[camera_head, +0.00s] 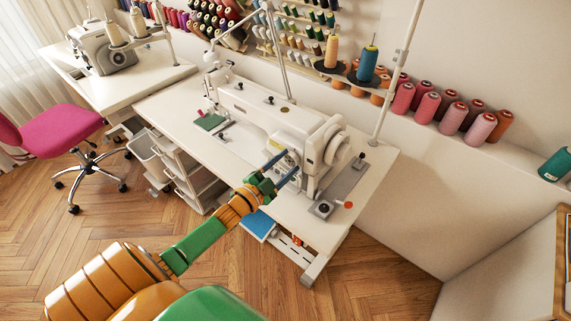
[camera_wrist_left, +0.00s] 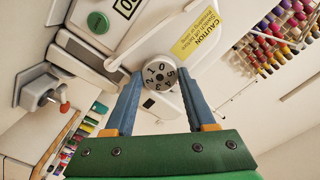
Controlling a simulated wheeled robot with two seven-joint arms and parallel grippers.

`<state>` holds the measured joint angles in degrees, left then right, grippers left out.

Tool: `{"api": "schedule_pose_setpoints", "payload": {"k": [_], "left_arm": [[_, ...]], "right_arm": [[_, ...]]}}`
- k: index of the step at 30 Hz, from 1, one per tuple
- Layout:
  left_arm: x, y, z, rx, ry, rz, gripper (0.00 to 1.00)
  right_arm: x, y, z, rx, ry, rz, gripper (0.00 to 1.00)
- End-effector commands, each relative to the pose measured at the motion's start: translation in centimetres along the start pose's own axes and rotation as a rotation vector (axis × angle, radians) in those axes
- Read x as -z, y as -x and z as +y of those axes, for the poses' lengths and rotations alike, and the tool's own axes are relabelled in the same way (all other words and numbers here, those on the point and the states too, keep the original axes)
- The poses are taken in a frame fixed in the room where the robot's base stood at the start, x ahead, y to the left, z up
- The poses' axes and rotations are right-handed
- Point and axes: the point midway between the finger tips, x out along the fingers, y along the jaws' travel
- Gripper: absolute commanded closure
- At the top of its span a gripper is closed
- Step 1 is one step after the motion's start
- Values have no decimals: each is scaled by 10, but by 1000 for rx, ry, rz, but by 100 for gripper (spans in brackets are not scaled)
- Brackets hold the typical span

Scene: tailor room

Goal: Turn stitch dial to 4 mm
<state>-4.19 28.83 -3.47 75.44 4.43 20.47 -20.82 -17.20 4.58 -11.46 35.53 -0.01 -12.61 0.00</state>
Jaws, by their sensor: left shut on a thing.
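The white sewing machine (camera_head: 265,118) stands on the white table in the head view. Its stitch dial (camera_wrist_left: 158,74) is a light grey disc with dark numbers, on the machine's front in the left wrist view. My left gripper (camera_head: 283,165) reaches the front of the machine at the dial. In the left wrist view its two blue fingers (camera_wrist_left: 158,82) lie on either side of the dial and are shut on it. The numbers 2, 1, 0 and 5 show; the others are hard to read. My right gripper is not in view.
A green button (camera_wrist_left: 98,22) and a yellow caution label (camera_wrist_left: 197,34) sit near the dial. The white table (camera_head: 165,107) holds a green cloth (camera_head: 210,122). A pink chair (camera_head: 58,130) stands at left. Thread cones (camera_head: 425,107) line the wall ledge.

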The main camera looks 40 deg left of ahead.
Motion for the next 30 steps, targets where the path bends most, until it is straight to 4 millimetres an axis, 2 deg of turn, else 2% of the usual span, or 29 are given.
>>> {"api": "schedule_pose_setpoints", "payload": {"k": [4,5,7,8,18,27,30], "left_arm": [[-1,0,1,-2,1,-2,100],[-1,0,1,-2,1,-2,36],[-1,0,1,-2,1,-2,18],[0,0,1,-2,1,-2,15],[0,5,1,-2,2,-1,15],[-1,59,1,-3,2,-3,15],[-1,69,1,-2,2,-2,15]], "right_arm": [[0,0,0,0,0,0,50],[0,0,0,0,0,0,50],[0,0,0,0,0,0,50],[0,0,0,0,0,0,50],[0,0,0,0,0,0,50],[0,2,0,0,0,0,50],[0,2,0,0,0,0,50]]}}
